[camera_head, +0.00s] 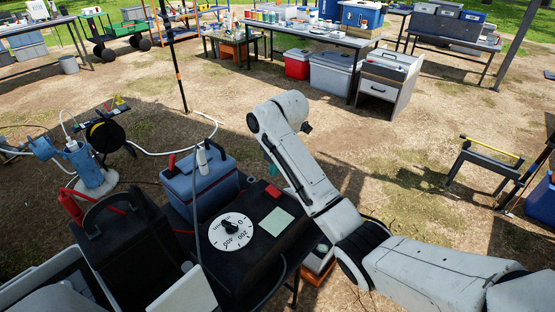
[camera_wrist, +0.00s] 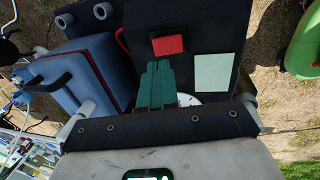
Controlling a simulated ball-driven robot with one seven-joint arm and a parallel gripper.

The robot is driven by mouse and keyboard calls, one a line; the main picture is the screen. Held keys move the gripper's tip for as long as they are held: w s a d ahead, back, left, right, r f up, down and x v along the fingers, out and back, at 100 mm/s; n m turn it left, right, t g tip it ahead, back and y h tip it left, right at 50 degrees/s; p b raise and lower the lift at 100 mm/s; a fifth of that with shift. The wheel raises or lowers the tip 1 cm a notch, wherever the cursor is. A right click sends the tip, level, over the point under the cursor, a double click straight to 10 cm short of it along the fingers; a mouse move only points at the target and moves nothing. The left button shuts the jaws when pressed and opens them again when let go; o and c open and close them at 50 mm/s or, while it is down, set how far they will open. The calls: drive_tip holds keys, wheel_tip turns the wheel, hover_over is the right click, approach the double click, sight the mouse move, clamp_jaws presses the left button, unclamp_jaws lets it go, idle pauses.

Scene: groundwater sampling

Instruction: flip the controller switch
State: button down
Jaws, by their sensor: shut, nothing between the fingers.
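The controller is a black box (camera_head: 262,259) at the lower middle of the head view. Its top carries a red switch (camera_head: 273,191), a pale green panel (camera_head: 276,221) and a white numbered dial (camera_head: 232,231) with a black knob. In the wrist view, the red switch (camera_wrist: 168,45) sits just beyond my green fingertips (camera_wrist: 157,66), with the pale panel (camera_wrist: 213,72) to the right. My fingers are together and empty, above the controller. I cannot tell whether they touch it. The dial (camera_wrist: 188,99) is mostly hidden behind my gripper. The switch's position is unclear.
A blue cooler (camera_head: 203,184) with a raised handle stands close left of the controller. A black case (camera_head: 120,245) and a hose reel (camera_head: 105,135) are farther left. A cable passes in front of the dial. Open ground lies to the right.

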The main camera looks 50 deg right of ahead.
sight(274, 191)
drive_tip(key=f, duration=0.4)
drive_tip(key=w+f, duration=0.1)
drive_tip(key=f, duration=0.1)
drive_tip(key=shift+w+f+p, duration=0.1)
drive_tip(key=shift+f+p, duration=0.2)
drive_tip(key=shift+w+a+f, duration=0.1)
drive_tip(key=shift+w+f, duration=0.05)
drive_tip(key=shift+f, duration=0.15)
drive_tip(key=shift+s, duration=0.2)
drive_tip(key=shift+s+p, duration=0.7)
drive_tip(key=shift+p, duration=0.15)
drive_tip(key=shift+r, duration=0.1)
